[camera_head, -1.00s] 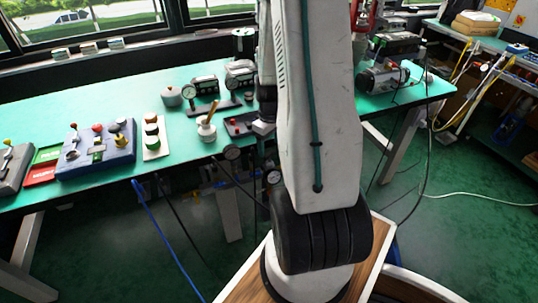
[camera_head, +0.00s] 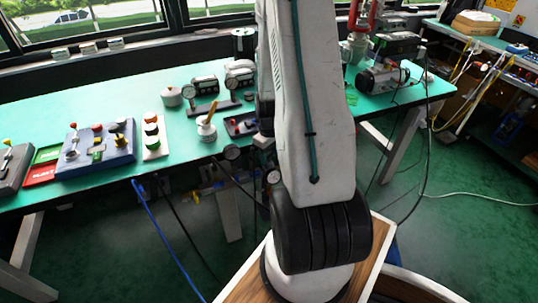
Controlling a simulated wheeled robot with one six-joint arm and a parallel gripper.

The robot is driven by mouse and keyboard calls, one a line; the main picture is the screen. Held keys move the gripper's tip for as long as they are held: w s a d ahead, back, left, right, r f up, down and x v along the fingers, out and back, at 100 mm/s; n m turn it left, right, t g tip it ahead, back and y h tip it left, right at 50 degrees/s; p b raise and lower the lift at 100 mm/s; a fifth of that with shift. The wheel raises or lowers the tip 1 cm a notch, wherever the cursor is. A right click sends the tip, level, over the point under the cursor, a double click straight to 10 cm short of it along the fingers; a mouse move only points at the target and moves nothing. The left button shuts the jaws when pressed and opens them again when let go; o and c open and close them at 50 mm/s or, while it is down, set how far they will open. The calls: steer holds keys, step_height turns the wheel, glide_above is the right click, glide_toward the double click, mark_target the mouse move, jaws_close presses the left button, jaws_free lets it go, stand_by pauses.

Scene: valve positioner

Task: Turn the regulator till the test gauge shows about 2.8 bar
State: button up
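My gripper does not show; my own white arm stands in the middle of the head view and hides the bench behind it. Small round gauges show at the bench's front edge: one gauge (camera_head: 232,152) left of my arm and another gauge (camera_head: 272,177) lower, beside the arm. I cannot tell which is the test gauge, and the dials are too small to read. The regulator cannot be made out for certain; dark fittings (camera_head: 262,142) sit partly behind my arm at the bench edge.
The green bench (camera_head: 60,110) holds a blue button box (camera_head: 95,148), a white button strip (camera_head: 153,137) and a white pot (camera_head: 206,128). A red-topped valve (camera_head: 358,40) and a motor-like unit (camera_head: 382,78) stand right of my arm. A blue hose (camera_head: 160,225) hangs down in front.

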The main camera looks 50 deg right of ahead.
mark_target(269, 153)
steer(key=shift+m, duration=0.3)
steer(key=m, duration=1.2)
stand_by(0.5)
steer(key=o, duration=1)
step_height(269, 153, up, 8)
steer(key=shift+f, duration=0.1)
